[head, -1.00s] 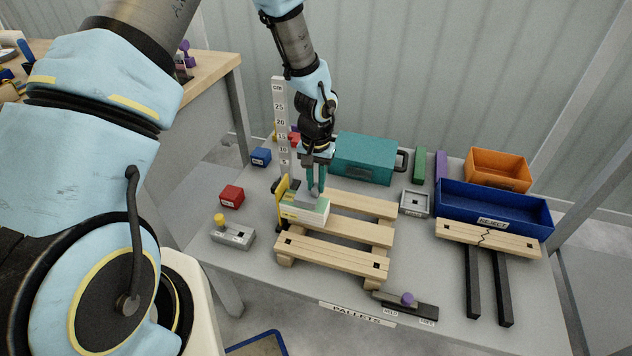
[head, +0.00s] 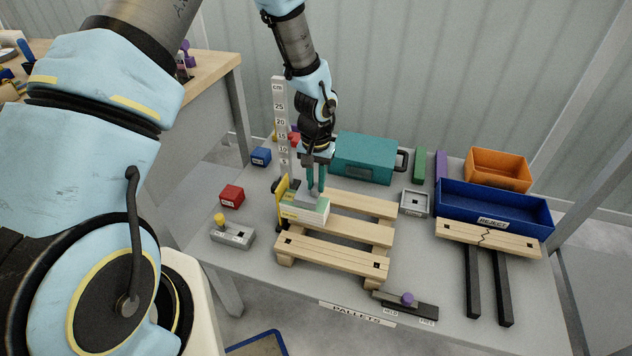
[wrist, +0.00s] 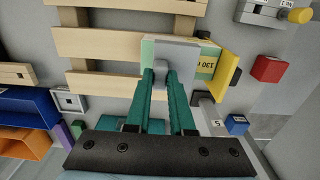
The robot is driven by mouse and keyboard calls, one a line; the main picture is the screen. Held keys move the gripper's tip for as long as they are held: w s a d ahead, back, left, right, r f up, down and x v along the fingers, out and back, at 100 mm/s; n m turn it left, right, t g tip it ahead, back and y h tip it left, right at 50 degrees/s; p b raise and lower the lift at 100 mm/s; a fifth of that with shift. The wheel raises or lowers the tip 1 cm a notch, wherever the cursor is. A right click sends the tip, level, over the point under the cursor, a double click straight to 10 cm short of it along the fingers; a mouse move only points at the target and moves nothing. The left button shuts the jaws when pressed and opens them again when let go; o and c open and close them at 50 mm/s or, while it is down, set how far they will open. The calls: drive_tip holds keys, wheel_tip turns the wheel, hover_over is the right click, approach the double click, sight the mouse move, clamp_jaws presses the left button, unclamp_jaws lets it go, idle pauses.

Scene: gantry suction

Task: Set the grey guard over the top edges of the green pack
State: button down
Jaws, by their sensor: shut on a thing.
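The green pack (head: 311,217), pale green and white with a printed label, lies on the wooden pallet (head: 350,229) at its left end. The grey guard (head: 309,196) sits at the pack's top, and in the wrist view the guard (wrist: 177,52) overlaps the pack (wrist: 208,57). I cannot tell whether it is fully seated on the edges. My gripper (head: 316,192) points down, its teal fingers shut on the guard. In the wrist view the gripper (wrist: 170,78) hides part of the guard.
A yellow plate (head: 281,200) stands beside the pack's left side, with a centimetre scale (head: 281,125) behind. A teal case (head: 364,158) is close behind the gripper. Red (head: 232,196) and blue (head: 261,156) blocks lie left. A blue bin (head: 493,209) stands right.

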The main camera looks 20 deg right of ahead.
sight(316, 185)
drive_tip(key=shift+f+b, duration=1.15)
drive_tip(key=shift+f, duration=0.45)
drive_tip(key=c, duration=0.7)
unclamp_jaws()
wheel_tip(316, 185, up, 11)
drive_tip(key=shift+f+b, duration=0.1)
drive_tip(key=shift+b, duration=0.4)
drive_tip(key=w+a+r+n+p, duration=0.15)
drive_tip(key=a+r, duration=0.25)
drive_tip(key=a, duration=0.4)
drive_tip(key=w+a+r+n+p, duration=0.1)
drive_tip(key=w+a+r+n, duration=0.1)
drive_tip(key=a+r, duration=0.45)
drive_tip(key=s+a+r+n, duration=0.2)
drive_tip(key=a, duration=0.7)
drive_tip(key=s+a+r+n+t+p, duration=0.1)
drive_tip(key=s+a+r+n, duration=0.1)
drive_tip(key=a, duration=0.7)
drive_tip(key=shift+s+r+t, duration=0.3)
drive_tip(key=shift+s+r, duration=0.05)
drive_tip(key=shift+s, duration=0.25)
